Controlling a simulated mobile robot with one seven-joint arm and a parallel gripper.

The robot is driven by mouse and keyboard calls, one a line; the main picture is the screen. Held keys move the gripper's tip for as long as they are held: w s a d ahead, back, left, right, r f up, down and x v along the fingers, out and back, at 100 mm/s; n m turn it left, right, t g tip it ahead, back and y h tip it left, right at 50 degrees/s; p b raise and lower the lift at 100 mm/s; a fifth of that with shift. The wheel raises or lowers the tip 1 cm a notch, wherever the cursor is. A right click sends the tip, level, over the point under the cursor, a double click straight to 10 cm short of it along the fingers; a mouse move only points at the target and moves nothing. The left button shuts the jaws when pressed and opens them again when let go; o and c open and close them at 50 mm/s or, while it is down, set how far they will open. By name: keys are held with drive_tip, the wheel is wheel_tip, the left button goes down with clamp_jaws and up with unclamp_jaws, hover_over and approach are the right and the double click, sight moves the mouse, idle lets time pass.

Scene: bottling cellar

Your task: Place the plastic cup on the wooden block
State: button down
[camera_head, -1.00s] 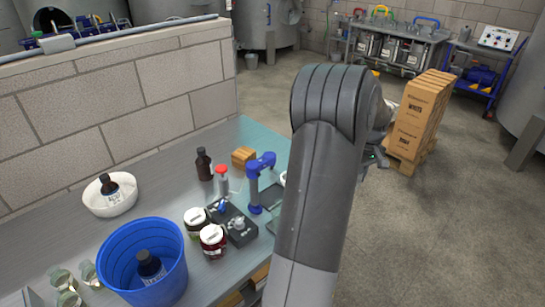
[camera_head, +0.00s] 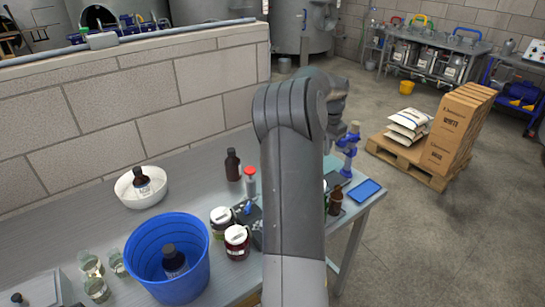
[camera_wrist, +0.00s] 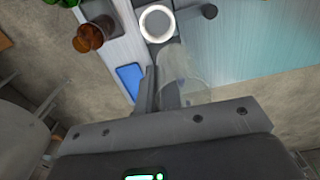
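The clear plastic cup (camera_wrist: 190,78) shows faintly in the wrist view, at the fingers of my gripper (camera_wrist: 160,88). The fingers are close together and seem shut on the cup's wall; the cup extends to their right. In the head view my arm hides the gripper and the cup. The wooden block cannot be made out in either view now; in the head view my arm covers the part of the bench where it stood earlier.
A blue bucket (camera_head: 195,230), two jars (camera_head: 237,240) and a dark bottle (camera_head: 233,165) stand left of my arm. On the right are a blue stand (camera_head: 350,145), a brown bottle (camera_head: 336,199) and a blue flat object (camera_head: 364,190). A pallet (camera_head: 410,160) stands beyond.

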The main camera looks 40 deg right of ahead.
drive_tip(key=w+a+r+m, duration=0.2)
drive_tip(key=w+a+m, duration=0.2)
drive_tip(key=w, duration=0.3)
drive_tip(key=w+a+f, duration=0.5)
drive_tip(key=w+f, duration=0.5)
drive_tip(key=f, duration=0.1)
drive_tip(key=shift+a+f, duration=0.2)
drive_tip(key=shift+f, duration=0.15)
drive_tip(key=c, duration=1.6)
unclamp_jaws()
